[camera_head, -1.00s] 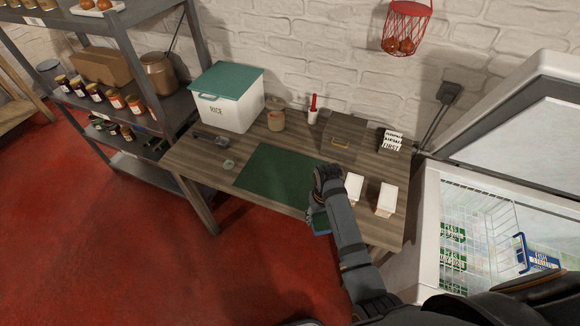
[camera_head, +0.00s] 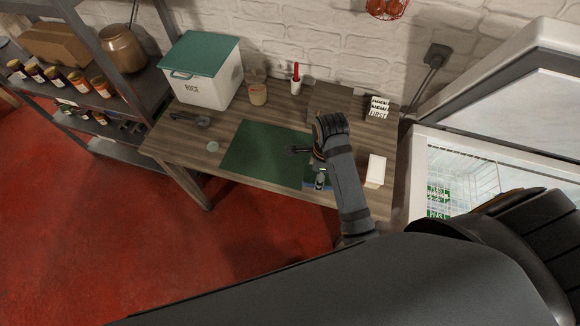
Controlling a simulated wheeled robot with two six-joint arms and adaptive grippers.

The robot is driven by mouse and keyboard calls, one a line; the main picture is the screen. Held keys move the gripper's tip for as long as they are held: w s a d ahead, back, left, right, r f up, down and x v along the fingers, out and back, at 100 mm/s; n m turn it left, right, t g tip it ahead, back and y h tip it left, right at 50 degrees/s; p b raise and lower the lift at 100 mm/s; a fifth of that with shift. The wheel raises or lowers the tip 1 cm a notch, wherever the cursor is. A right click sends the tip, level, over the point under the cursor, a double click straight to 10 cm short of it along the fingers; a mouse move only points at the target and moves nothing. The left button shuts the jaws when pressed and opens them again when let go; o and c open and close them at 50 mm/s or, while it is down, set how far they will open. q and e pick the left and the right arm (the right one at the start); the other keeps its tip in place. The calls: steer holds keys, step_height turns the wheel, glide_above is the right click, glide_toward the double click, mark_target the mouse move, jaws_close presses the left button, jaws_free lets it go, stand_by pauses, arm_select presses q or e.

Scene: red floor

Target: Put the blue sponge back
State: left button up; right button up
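I cannot tell whether the sponge touches the table. My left gripper is not in view.
A white rice box (camera_head: 205,92) with a green lid, a jar (camera_head: 257,93) and a red-handled item in a cup (camera_head: 295,86) stand at the back. A white block (camera_head: 375,170) is right of my arm. An open freezer (camera_head: 462,165) is at the right.

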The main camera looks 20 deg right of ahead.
steer(key=shift+s+r+m, duration=0.35)
steer(key=shift+s+m, duration=0.05)
steer(key=shift+m, duration=0.3)
steer(key=w+a+f+p, duration=0.2)
steer(key=w+a+f, duration=0.1)
steer(key=w, duration=0.5)
glide_above(290, 170)
steer(key=f, duration=0.6)
steer(key=shift+s+d, duration=0.25)
steer(key=shift+s, duration=0.05)
steer(key=shift+w+a+f, duration=0.1)
steer(key=shift+w+f, duration=0.05)
steer(key=shift+f, duration=0.15)
steer(key=f, duration=0.3)
steer(key=shift+w+a+f, duration=0.1)
steer(key=shift+w+f, duration=0.15)
steer(key=shift+f, duration=0.05)
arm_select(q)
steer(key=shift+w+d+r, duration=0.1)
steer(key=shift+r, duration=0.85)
